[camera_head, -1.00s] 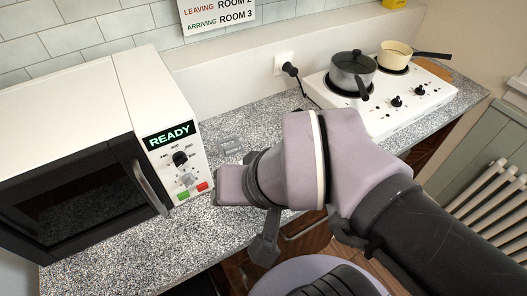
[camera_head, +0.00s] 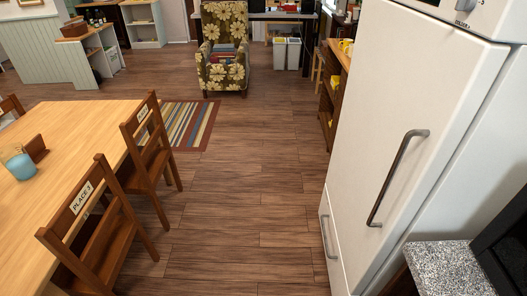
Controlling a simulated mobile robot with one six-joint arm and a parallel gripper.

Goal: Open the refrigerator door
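The white refrigerator (camera_head: 385,110) stands at the right of the head view. Its tall upper door is shut and carries a dark grey curved bar handle (camera_head: 388,180) near its right edge. A lower door (camera_head: 329,248) with a smaller grey handle (camera_head: 326,237) is below it, also shut. My gripper and arm are not in the current view.
A speckled counter (camera_head: 447,268) sits at the lower right beside the refrigerator. Bare wooden floor (camera_head: 250,210) lies between. A flowered armchair (camera_head: 224,45) and striped rug (camera_head: 187,124) are farther back.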

